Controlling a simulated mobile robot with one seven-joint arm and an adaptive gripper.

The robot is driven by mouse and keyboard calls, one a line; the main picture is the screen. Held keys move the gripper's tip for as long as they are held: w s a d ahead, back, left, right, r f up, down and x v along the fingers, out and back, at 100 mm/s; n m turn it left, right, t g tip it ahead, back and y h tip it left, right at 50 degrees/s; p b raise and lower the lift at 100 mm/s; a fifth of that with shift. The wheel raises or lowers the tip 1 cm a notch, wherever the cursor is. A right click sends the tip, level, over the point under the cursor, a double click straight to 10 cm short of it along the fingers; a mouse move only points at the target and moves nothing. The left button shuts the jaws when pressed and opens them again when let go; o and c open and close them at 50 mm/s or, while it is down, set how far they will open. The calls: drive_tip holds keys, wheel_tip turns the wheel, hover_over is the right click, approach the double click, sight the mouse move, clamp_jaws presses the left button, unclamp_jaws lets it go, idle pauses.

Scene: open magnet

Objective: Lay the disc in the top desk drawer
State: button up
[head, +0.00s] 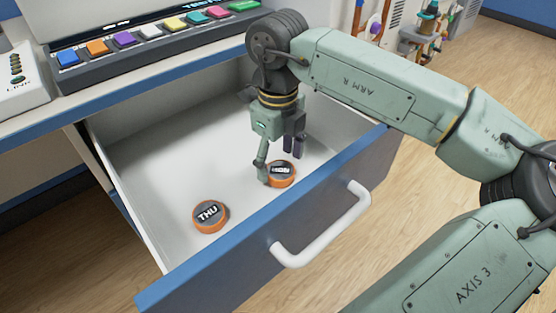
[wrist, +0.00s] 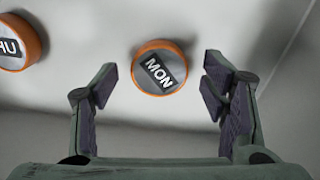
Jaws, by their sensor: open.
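The top desk drawer (head: 145,168) is pulled open, with a white inside and a white handle (head: 320,228). An orange-rimmed disc marked MON (head: 284,177) lies flat on the drawer floor near the front wall. A second orange-rimmed disc marked THU (head: 209,216) lies flat to its left, also on the floor. My gripper (head: 279,160) is open and reaches down into the drawer at the MON disc. In the wrist view the MON disc (wrist: 160,68) sits between and beyond the spread fingers, apart from both. The THU disc (wrist: 20,42) is cut off at the left edge.
The desk (head: 60,117) above the drawer carries a console with a row of coloured buttons (head: 150,32) and a white box (head: 20,80) at left. The drawer's walls stand close around my gripper. The drawer floor left of the discs is clear.

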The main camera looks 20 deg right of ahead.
sight(278, 168)
wheel_tip(278, 168, up, 11)
drive_tip(key=p, duration=0.1)
drive_tip(key=shift+p, duration=0.4)
